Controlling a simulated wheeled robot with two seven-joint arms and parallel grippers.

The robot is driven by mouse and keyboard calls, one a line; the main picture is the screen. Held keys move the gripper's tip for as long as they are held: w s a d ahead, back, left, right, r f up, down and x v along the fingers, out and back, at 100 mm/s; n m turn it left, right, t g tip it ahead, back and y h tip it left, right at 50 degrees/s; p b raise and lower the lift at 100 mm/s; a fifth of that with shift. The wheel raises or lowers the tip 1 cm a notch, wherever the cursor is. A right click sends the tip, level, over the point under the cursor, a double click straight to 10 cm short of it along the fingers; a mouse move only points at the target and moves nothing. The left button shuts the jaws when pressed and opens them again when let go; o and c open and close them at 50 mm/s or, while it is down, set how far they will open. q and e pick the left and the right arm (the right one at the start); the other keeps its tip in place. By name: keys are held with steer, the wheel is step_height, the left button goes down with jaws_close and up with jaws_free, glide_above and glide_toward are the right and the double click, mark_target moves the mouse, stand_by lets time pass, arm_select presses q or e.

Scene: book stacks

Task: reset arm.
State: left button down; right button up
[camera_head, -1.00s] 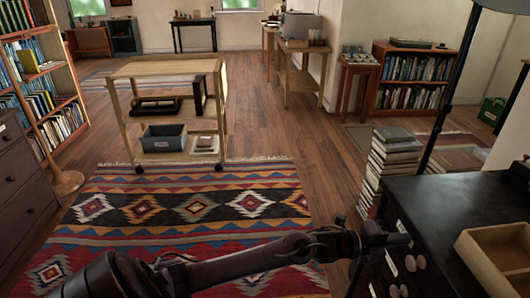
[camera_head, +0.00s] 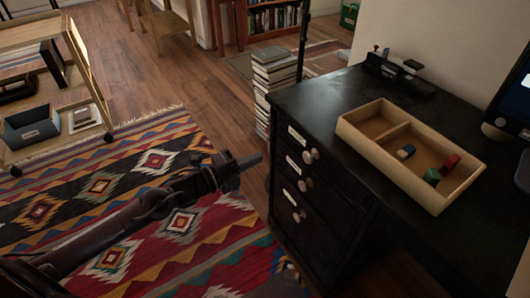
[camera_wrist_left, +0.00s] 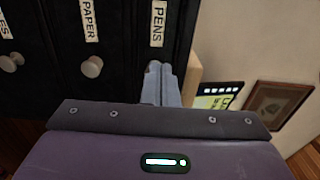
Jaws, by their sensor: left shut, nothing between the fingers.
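My left arm comes in from the lower left of the head view. Its gripper (camera_head: 254,161) is over the patterned rug, just left of the black desk's drawer fronts. In the left wrist view the fingers (camera_wrist_left: 160,84) are shut together with nothing between them. Behind them are dark drawer fronts with round knobs and labels, including PAPER and PENS (camera_wrist_left: 158,23). My right gripper is not in view.
The black desk (camera_head: 310,98) holds a divided wooden tray (camera_head: 366,152) with small blocks. A stack of books (camera_head: 272,80) stands beside the desk. A wooden cart (camera_head: 84,69) is at left. The patterned rug (camera_head: 105,185) is clear floor.

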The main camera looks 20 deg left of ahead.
arm_select(q)
steer(key=shift+s+a, duration=0.15)
steer(key=shift+s, duration=0.05)
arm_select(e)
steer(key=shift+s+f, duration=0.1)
